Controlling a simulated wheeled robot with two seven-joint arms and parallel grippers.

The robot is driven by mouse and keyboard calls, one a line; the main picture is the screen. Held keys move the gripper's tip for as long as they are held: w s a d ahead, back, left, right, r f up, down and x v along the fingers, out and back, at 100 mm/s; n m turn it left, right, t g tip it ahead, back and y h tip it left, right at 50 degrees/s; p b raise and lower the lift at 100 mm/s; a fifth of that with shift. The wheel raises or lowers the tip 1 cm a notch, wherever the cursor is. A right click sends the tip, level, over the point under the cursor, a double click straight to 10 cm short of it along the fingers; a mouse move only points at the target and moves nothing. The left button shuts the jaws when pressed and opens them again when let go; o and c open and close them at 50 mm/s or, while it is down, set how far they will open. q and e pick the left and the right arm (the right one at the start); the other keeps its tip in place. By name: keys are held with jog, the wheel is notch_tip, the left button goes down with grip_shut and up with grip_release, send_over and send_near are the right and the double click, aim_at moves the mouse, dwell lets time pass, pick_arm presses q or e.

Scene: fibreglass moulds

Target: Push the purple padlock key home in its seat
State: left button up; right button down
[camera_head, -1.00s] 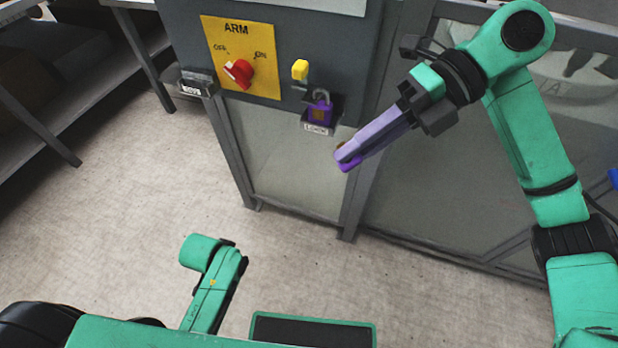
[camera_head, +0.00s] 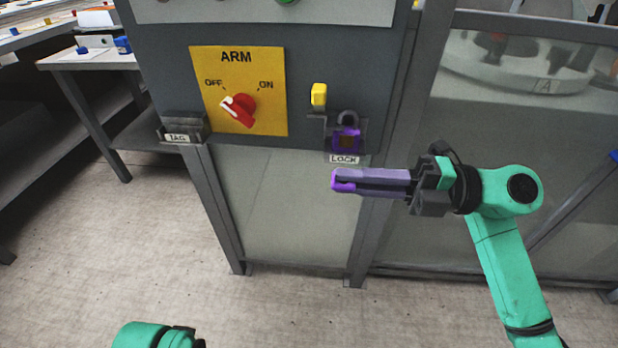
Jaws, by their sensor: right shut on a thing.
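The purple padlock (camera_head: 347,140) with a dark shackle sits upright in a grey holder labelled LOCK (camera_head: 344,159) on the front of the grey cabinet. My right gripper (camera_head: 345,181) reaches in from the right with its long lavender fingers level and pointing left. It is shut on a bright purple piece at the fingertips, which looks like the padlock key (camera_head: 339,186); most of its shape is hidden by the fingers. The fingertips are below the padlock and appear apart from it. My left gripper is not in view.
A yellow ARM plate (camera_head: 268,115) carries a red OFF/ON knob (camera_head: 238,108). A yellow block (camera_head: 319,95) sits above the padlock. A TAG holder (camera_head: 180,130) is at the panel's left. Metal frame posts (camera_head: 372,230) stand below. Floor in front is clear.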

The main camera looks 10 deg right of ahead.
aim_at(357, 150)
jog(key=shift+a, duration=0.1)
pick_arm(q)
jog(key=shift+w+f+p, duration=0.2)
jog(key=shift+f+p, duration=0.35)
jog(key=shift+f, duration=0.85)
pick_arm(e)
jog(key=shift+w+d, duration=0.3)
jog(key=shift+w, duration=0.65)
jog(key=shift+w+d, duration=0.35)
jog(key=shift+w, duration=0.55)
jog(key=shift+w+d, duration=0.3)
jog(key=shift+w, duration=0.65)
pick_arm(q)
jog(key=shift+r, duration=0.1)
pick_arm(e)
jog(key=shift+d, duration=0.1)
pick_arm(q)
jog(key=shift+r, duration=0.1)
pick_arm(e)
jog(key=shift+w+d, duration=0.15)
jog(key=shift+w, duration=0.5)
jog(key=c, duration=0.8)
grip_release()
jog(key=shift+c, duration=0.2)
